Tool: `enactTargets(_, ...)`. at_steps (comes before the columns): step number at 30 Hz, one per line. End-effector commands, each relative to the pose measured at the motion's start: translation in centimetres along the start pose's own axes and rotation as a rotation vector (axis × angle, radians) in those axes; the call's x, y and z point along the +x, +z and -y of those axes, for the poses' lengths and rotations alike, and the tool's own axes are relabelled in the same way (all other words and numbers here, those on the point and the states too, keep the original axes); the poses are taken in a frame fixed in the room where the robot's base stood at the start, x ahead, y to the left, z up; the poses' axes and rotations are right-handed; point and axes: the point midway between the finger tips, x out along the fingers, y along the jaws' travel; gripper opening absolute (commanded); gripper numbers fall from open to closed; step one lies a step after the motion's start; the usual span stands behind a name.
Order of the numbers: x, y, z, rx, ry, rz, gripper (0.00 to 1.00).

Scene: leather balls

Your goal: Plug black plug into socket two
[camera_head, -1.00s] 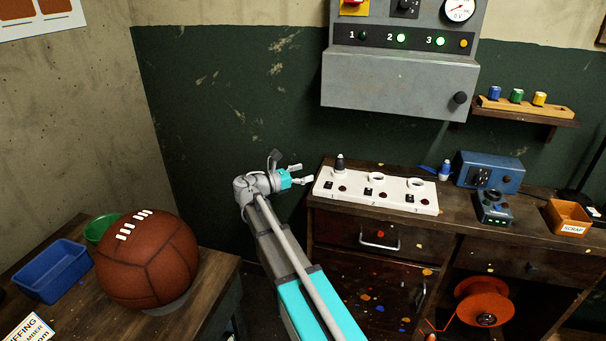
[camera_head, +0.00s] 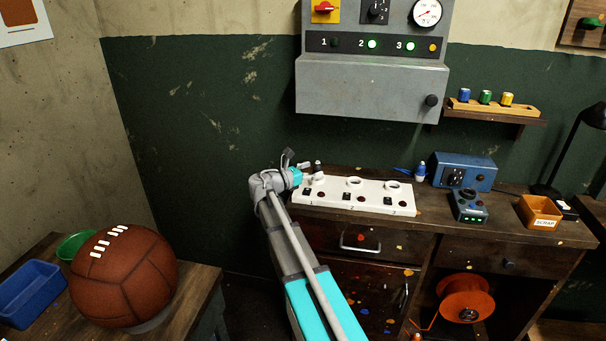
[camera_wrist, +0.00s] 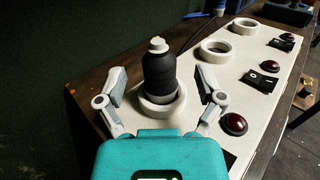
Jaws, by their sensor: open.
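The black plug (camera_wrist: 158,75) has a pale tip and stands upright in the white ring of socket one, nearest in the wrist view. In the head view the plug (camera_head: 318,166) is mostly hidden by my gripper. My gripper (camera_wrist: 161,84) is open, with one finger on each side of the plug and visible gaps between. In the head view my gripper (camera_head: 300,170) is at the left end of the white socket strip (camera_head: 328,204). Socket two (camera_head: 355,182) is the empty middle ring, also seen in the wrist view (camera_wrist: 215,50).
Empty socket three (camera_head: 393,187) is at the strip's right. The wall panel (camera_head: 372,85) shows lamps 2 and 3 green and 1 dark.

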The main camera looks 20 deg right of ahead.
Motion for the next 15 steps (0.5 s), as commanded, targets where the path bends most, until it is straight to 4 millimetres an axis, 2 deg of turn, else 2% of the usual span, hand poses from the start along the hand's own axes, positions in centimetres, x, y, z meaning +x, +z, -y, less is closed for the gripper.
enactTargets(6,1.7,0.0,0.0,0.0,0.0,0.0,0.87)
enactTargets(15,2.1,0.0,0.0,0.0,0.001,0.0,0.87)
